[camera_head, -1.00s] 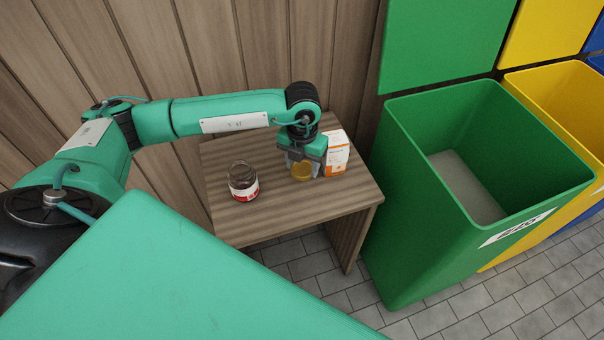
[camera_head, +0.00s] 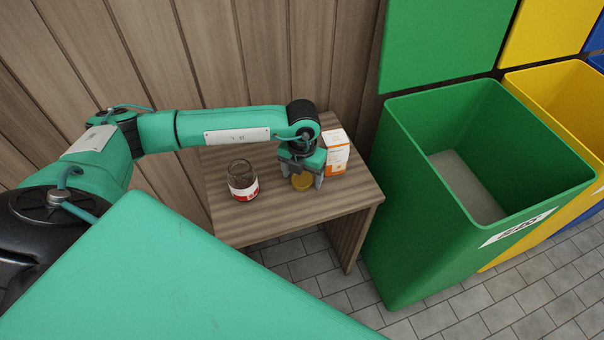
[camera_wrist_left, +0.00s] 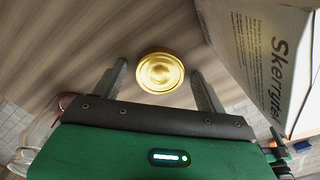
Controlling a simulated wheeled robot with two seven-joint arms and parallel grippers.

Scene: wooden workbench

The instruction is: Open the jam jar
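The jam jar (camera_head: 243,182) stands upright on the small wooden table, with clear glass, dark contents and a red and white label. No lid is on its top. The round gold lid (camera_head: 302,182) appears to lie flat on the table to the jar's right; it also shows in the left wrist view (camera_wrist_left: 160,73). My left gripper (camera_head: 302,178) points down over the lid, its fingers apart on either side of it. In the left wrist view (camera_wrist_left: 162,84) gaps show between the lid and both fingers. My right gripper is not in view.
A white and orange carton (camera_head: 336,153) stands close to the right of my left gripper. The table (camera_head: 290,215) is clear in front. A large green bin (camera_head: 400,200) stands just right of the table, with a yellow bin (camera_head: 555,100) beyond it.

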